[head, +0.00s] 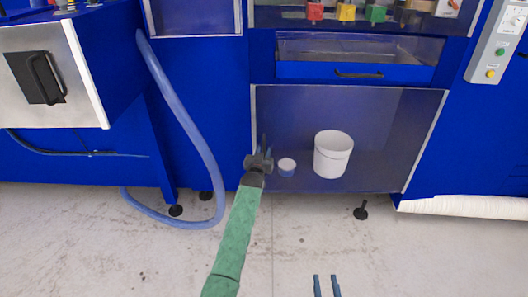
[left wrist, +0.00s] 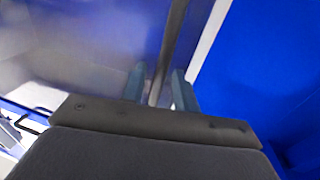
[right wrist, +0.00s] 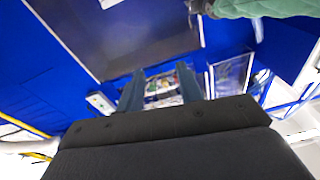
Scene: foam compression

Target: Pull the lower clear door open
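The lower clear door (head: 375,120) is a see-through panel on the blue machine, with a pale strip along its left edge. It looks shut. My left gripper (head: 264,145) is at the door's lower left side. In the left wrist view, a grey upright bar (left wrist: 171,45) runs between the fingers of my left gripper (left wrist: 160,88). The fingers stand apart with slim gaps beside the bar; contact is unclear. My right gripper (head: 325,285) is open and empty, low in front of the machine. It also shows open in the right wrist view (right wrist: 160,90).
Behind the door stand a white bucket (head: 332,154) and a small white-and-blue cup (head: 287,167). A drawer with a dark handle (head: 359,74) is above. A blue hose (head: 190,115) hangs at left. A white roll (head: 463,206) lies at right. The floor in front is clear.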

